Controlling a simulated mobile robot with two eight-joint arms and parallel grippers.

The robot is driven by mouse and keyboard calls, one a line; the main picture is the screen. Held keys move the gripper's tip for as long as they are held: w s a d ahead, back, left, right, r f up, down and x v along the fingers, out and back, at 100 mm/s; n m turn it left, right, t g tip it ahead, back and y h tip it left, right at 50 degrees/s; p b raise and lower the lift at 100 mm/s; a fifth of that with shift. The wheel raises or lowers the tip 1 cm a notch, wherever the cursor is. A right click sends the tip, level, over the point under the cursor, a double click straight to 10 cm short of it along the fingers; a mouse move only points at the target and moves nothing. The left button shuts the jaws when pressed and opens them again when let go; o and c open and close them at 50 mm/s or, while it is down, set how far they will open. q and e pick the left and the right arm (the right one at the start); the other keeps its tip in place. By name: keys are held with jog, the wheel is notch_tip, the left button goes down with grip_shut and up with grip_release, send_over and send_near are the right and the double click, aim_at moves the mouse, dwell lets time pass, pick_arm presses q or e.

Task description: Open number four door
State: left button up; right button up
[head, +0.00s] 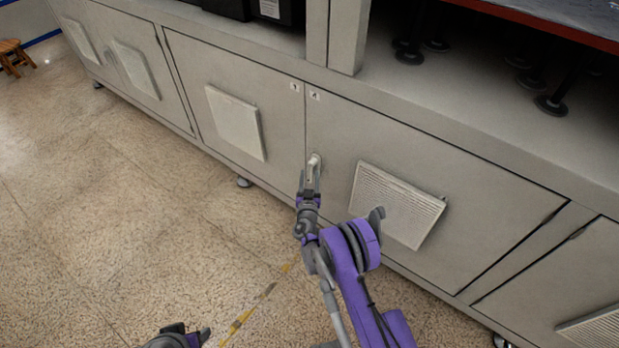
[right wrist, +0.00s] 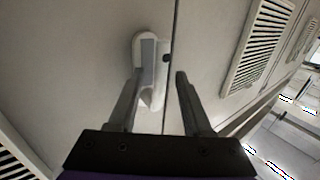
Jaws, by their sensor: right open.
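The number four door (head: 460,200) is a grey cabinet door with a slatted vent, with a small label (head: 314,95) reading 4 at its upper left corner. It looks shut. Its pale handle (head: 314,160) is near its left edge. My right gripper (head: 311,178) is at the handle. In the right wrist view, my right gripper (right wrist: 158,73) is open. The handle (right wrist: 148,52) lies in front of it, nearer the left finger, with its lower end between the fingers; contact is unclear. Part of my left gripper (head: 190,336) shows at the bottom edge; its jaws cannot be made out.
A neighbouring door (head: 225,80) with its own vent (head: 236,122) is left of the seam, also shut. More doors continue along both sides. The speckled floor (head: 130,210) before the cabinet is clear. A wooden stool (head: 12,55) stands far left.

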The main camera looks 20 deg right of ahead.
grip_shut()
dwell(1.4)
